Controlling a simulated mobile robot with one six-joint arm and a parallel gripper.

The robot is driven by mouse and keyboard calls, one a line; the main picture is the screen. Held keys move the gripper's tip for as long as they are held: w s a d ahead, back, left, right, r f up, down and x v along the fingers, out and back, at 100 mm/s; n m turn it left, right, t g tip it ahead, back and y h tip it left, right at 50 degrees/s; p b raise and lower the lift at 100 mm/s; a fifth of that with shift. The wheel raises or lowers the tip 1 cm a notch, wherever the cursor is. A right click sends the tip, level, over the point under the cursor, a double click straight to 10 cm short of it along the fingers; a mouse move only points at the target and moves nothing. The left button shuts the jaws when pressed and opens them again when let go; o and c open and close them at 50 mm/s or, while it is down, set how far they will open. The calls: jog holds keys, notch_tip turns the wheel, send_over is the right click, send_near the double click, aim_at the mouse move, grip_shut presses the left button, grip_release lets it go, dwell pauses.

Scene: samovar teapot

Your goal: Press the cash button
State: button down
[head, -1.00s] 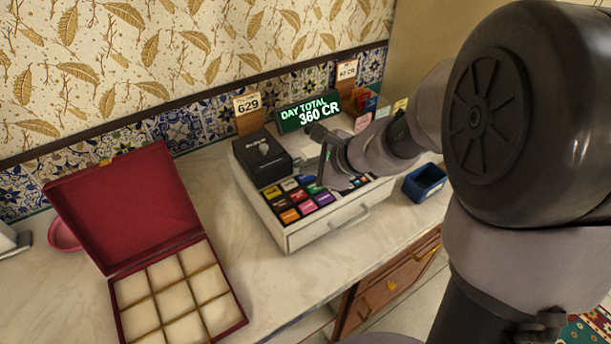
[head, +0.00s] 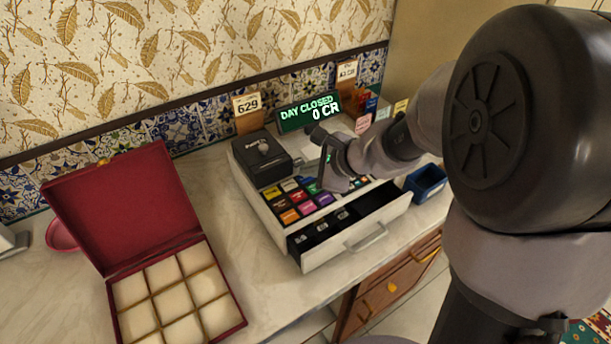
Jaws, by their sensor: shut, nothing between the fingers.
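The cash register (head: 262,212) stands on the counter with colored keys (head: 293,204) on its sloped top. Its display (head: 309,111) reads "DAY CLOSED 0 CR" in green. The cash drawer (head: 357,240) is slid out at the front, with dark compartments showing. My gripper (head: 324,186) is shut and empty, over the right part of the key field. It hides some keys, and I cannot tell whether it touches one. The key labels are too small to read, so I cannot tell which is the cash button.
An open red box (head: 112,208) with several pale compartments lies at left. A pink dish (head: 63,235) is behind it. A small blue tray (head: 426,183) stands right of the register. Cards (head: 247,106) stand behind. The front counter between box and register is clear.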

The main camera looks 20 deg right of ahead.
aim_at(309, 179)
jog(key=shift+r, duration=0.1)
jog(key=shift+r+p, duration=0.55)
jog(key=shift+r, duration=0.1)
notch_tip(309, 179, up, 5)
jog(key=p, duration=0.4)
jog(key=shift+r, duration=0.1)
dwell(0.3)
